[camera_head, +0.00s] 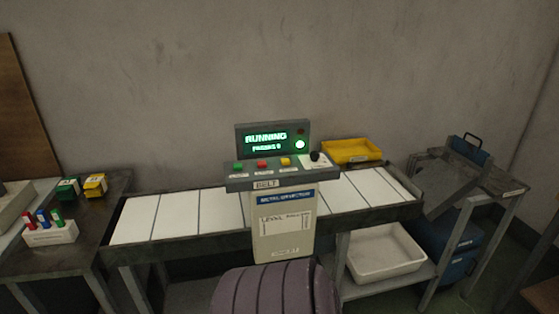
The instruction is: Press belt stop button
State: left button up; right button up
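The belt control panel (235,182) stands at the middle of the conveyor, on a pale cabinet labelled METAL DETECTION. It carries a green button (238,168), a red button (262,164), a yellow button (286,162) and a black knob (315,156). The button labels are too small to read, so which one is stop cannot be read. The display (266,140) shows RUNNING in green. A green lamp (300,144) is lit beside it, below a dark red lamp (300,132).
The white slatted belt (140,221) runs behind the panel and looks empty. A yellow tray (350,151) sits behind it. A white bin (385,253) is on the lower right shelf. Green and yellow boxes (95,185) stand on the left table. A metal chute (452,185) is at right.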

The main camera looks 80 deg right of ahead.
aim_at(262, 164)
jog(key=z, duration=2.75)
